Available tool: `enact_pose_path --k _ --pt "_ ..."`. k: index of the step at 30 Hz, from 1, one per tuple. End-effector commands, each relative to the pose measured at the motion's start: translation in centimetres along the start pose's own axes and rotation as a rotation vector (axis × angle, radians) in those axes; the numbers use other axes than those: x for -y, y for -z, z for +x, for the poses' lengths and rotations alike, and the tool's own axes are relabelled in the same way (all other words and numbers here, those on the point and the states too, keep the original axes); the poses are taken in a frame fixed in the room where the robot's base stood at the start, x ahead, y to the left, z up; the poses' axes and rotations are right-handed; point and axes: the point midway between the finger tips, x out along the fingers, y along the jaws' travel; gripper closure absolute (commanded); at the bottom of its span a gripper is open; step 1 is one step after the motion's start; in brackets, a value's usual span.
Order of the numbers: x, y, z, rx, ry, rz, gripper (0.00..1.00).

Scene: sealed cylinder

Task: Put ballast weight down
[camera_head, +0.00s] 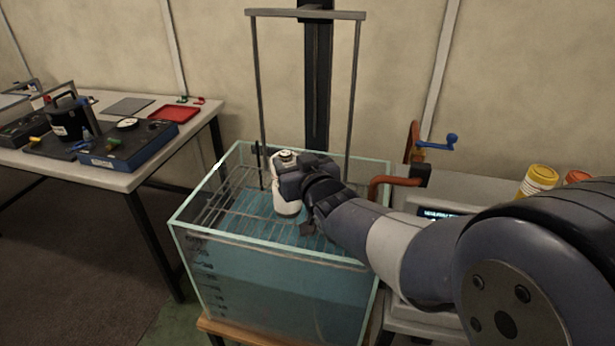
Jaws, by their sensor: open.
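A white cylinder (288,206) with a dark, brassy top (287,155) stands upright on the wire rack (235,207) inside the glass tank (215,270). My gripper (287,182) is at the cylinder's upper right side, with its jaws open. My gripper and wrist hide part of the cylinder, and I cannot tell whether the fingers touch it. I cannot make out for sure which thing is the ballast weight; the brassy top may be part of the cylinder or a separate piece.
Blue water fills the tank below the rack. A grey lifting frame (257,90) rises from it, and a blue-handled crank (437,142) stands at right. Yellow (538,181) and orange jars are behind my arm. A table (125,181) at left holds instruments and a red tray (174,113).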

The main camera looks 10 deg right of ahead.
Motion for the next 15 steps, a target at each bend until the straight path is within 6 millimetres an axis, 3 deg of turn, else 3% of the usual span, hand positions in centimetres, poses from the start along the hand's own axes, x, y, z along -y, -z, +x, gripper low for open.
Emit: enact_pose_path --k 9,15 --pt "0.0 0.1 -5.4 -0.002 -0.001 0.0 0.51" --pt "0.0 0.2 -7.7 -0.001 -0.001 0.0 0.51"
